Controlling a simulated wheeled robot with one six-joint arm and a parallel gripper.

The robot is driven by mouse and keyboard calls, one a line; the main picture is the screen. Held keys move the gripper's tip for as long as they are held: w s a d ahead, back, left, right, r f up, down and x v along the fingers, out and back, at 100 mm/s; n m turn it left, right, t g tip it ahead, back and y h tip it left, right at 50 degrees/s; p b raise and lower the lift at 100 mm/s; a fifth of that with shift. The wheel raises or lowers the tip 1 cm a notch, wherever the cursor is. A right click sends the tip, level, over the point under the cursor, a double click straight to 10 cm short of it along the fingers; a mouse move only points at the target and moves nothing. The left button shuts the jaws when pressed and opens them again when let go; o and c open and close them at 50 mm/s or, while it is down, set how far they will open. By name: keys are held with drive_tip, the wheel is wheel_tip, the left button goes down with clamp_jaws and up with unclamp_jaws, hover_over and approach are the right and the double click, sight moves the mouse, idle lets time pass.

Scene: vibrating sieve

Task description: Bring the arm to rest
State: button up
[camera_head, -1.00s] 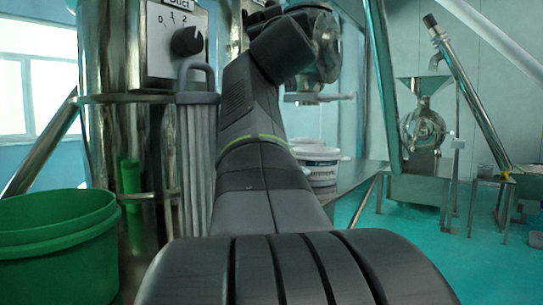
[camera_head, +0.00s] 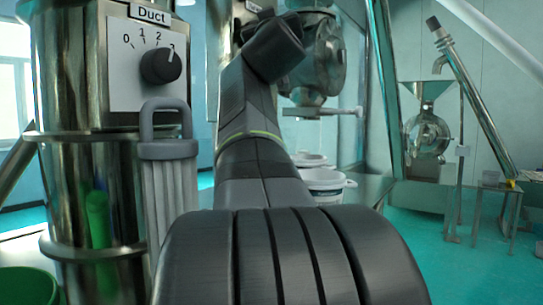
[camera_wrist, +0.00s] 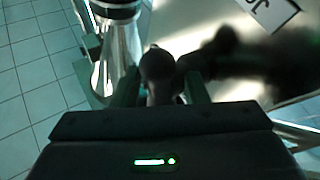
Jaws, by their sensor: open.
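My arm (camera_head: 250,165) rises from the bottom middle of the head view, and its upper links bend up and to the right. My gripper is not visible in the head view. In the wrist view my gripper (camera_wrist: 165,86) is open, its two fingers apart. A dark rounded thing (camera_wrist: 158,63) shows between or beyond the fingers; I cannot tell whether they touch it. In the head view the black dial knob (camera_head: 160,65) on the Duct panel (camera_head: 125,95) has its white mark near 3. No gripper is seen on it.
A steel column (camera_head: 75,185) with a grey-handled filter part (camera_head: 168,190) stands close on the left. A green bin (camera_head: 28,286) sits at the lower left. White buckets (camera_head: 325,184) stand behind my arm. A steel machine (camera_head: 428,130) is at the right, with open green floor before it.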

drive_tip(key=shift+w+d+r+m+p, duration=0.1)
drive_tip(key=shift+r+m+p, duration=0.05)
drive_tip(key=shift+m+p, duration=0.2)
drive_tip(key=shift+s+r+g+p, duration=0.15)
drive_tip(key=shift+s+g+p, duration=0.15)
drive_tip(key=shift+s+p, duration=0.15)
drive_tip(key=shift+m+h+p, duration=0.25)
drive_tip(key=shift+h+p, duration=0.15)
drive_tip(key=shift+p, duration=0.1)
drive_tip(key=shift+w+g+p, duration=0.1)
drive_tip(key=shift+g+p, duration=0.2)
drive_tip(key=shift+p, duration=0.1)
drive_tip(key=m+g+p, duration=0.1)
drive_tip(key=p, duration=0.2)
drive_tip(key=shift+m+h, duration=0.3)
drive_tip(key=shift+h, duration=0.1)
drive_tip(key=m+g+p, duration=0.1)
drive_tip(key=p, duration=0.4)
drive_tip(key=shift+g, duration=0.4)
drive_tip(key=m+g+p, duration=0.3)
drive_tip(key=g+p, duration=0.1)
drive_tip(key=p, duration=1.4)
drive_tip(key=shift+g, duration=0.3)
drive_tip(key=p, duration=0.3)
drive_tip(key=shift+f+m+g, duration=0.2)
drive_tip(key=shift+m+g, duration=0.1)
drive_tip(key=shift+f, duration=0.3)
